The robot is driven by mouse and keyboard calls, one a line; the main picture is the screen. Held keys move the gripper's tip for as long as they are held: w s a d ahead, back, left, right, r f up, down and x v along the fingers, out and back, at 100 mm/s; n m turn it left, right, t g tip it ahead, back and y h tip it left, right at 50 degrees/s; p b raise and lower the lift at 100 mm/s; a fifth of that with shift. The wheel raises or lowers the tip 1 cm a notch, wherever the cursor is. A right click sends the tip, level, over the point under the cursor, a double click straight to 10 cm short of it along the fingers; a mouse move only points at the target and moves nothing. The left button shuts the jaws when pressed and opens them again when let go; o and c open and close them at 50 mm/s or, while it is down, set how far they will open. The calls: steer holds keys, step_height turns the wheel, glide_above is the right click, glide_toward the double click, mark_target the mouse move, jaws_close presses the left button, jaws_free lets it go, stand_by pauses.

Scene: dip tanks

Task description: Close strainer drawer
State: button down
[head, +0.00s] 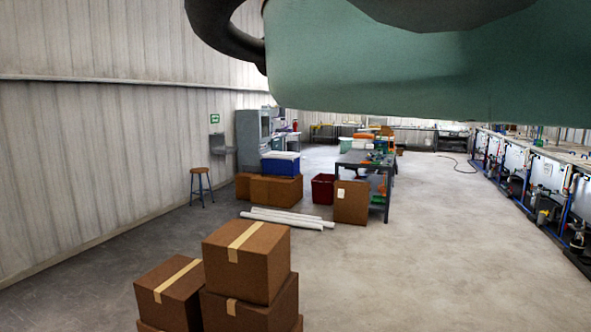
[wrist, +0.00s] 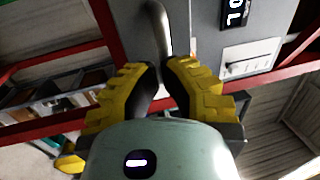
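My gripper (wrist: 163,68) fills the lower middle of the wrist view, with two ribbed yellow fingers and dark inner pads. The fingertips have a small gap between them, and the lower end of a grey curved bar (wrist: 157,32), perhaps a handle, lies in line with that gap. Whether the fingers touch or grip this bar cannot be told. Behind it is a grey panel (wrist: 203,35) with a black label (wrist: 236,14) showing white characters. I cannot identify the strainer drawer or how far it stands open. The head view shows neither drawer nor gripper.
In the wrist view, red beams (wrist: 60,48) run close by, with a loaded shelf (wrist: 62,90) on the left. In the head view, cardboard boxes (head: 246,262) stand in front, white tubes (head: 290,217) lie behind, and tanks (head: 545,174) line the right.

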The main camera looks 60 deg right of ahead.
steer(key=shift+s+a, duration=0.1)
steer(key=shift+a, duration=0.15)
steer(key=f+b+x, duration=0.1)
steer(key=b+x, duration=0.1)
steer(key=x, duration=0.2)
steer(key=f+b+x, duration=0.1)
steer(key=b+x, duration=0.1)
steer(key=x, duration=0.3)
steer(key=f+b+x, duration=0.1)
steer(key=b+x, duration=0.1)
steer(key=x, duration=0.3)
steer(key=shift+a+r+b, duration=0.1)
steer(key=shift+a+b, duration=0.25)
steer(key=shift+a, duration=0.05)
steer(key=shift+a+r+b, duration=0.1)
steer(key=shift+a+b, duration=0.35)
steer(key=shift+a, duration=0.6)
